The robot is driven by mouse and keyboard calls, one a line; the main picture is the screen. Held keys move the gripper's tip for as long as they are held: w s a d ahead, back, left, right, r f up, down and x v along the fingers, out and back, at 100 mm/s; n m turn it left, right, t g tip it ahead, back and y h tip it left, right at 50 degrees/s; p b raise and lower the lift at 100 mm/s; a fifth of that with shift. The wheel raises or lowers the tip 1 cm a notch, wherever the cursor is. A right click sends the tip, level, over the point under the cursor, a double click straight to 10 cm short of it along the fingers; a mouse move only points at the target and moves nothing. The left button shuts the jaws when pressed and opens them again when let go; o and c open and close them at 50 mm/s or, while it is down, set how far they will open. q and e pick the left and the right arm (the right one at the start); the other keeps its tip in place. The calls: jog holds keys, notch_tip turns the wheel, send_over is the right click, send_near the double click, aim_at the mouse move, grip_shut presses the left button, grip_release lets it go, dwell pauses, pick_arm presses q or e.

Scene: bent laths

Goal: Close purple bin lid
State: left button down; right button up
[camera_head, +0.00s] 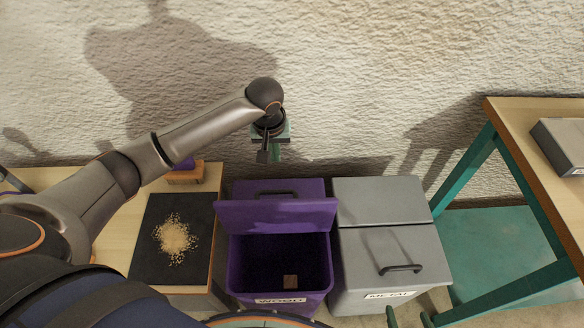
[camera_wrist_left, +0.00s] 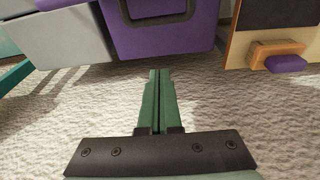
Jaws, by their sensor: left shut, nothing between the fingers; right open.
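The purple bin (camera_head: 318,262) stands at the middle bottom of the head view with its front half open. Its lid (camera_head: 278,215) is raised at the middle of the top. A dark handle (camera_head: 277,194) shows on purple behind it; a handle (camera_wrist_left: 158,15) also shows on purple at the top of the left wrist view. A small brown block (camera_head: 291,281) lies inside. My left gripper (camera_head: 275,158) is shut and empty, behind the bin and apart from it; its green fingers (camera_wrist_left: 158,75) point towards the bin. My right gripper (camera_head: 409,318) is open at the bottom edge, only its fingertips showing.
A grey bin (camera_head: 385,205) with a closed lid stands right beside the purple bin. To the left, a bench carries a dark board (camera_head: 150,240) with a pile of shavings (camera_head: 175,237) and a brush (camera_head: 185,176). A teal-legged table (camera_head: 510,110) is at the right. The textured wall is behind.

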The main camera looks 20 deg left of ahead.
aim_at(277, 210)
pick_arm(q)
notch_tip(277, 210, down, 10)
jog(key=w+a+b, duration=0.1)
jog(key=b, duration=0.1)
jog(key=shift+s+d+r+p, duration=0.2)
jog(key=shift+s+d, duration=0.05)
jog(key=shift+s, duration=0.3)
jog(key=shift+s+d+r+p, duration=0.2)
jog(key=shift+s+r+p, duration=0.05)
jog(key=shift+s, duration=0.3)
jog(key=shift+s+d+r+p, duration=0.2)
jog(key=shift+s+d, duration=0.05)
jog(key=shift+s, duration=0.3)
